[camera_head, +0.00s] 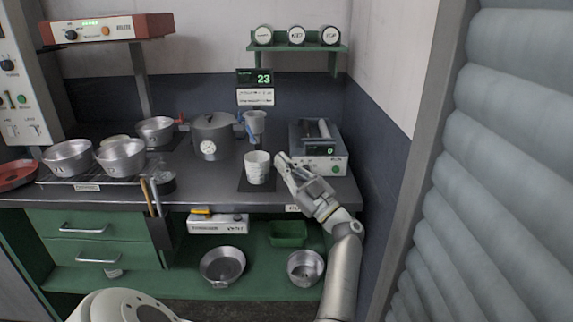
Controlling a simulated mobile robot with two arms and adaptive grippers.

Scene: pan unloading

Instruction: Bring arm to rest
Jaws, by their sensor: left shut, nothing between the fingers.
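The cup stands upright on a dark mat. My right gripper is not in view.
A boxy device (319,164) stands right behind the gripper. A large lidded pot (213,137) and several metal pans (121,156) stand further left. A green shelf (298,48) hangs above. Two pans (222,265) sit on the lower shelf. A ribbed grey surface (505,160) fills the right.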

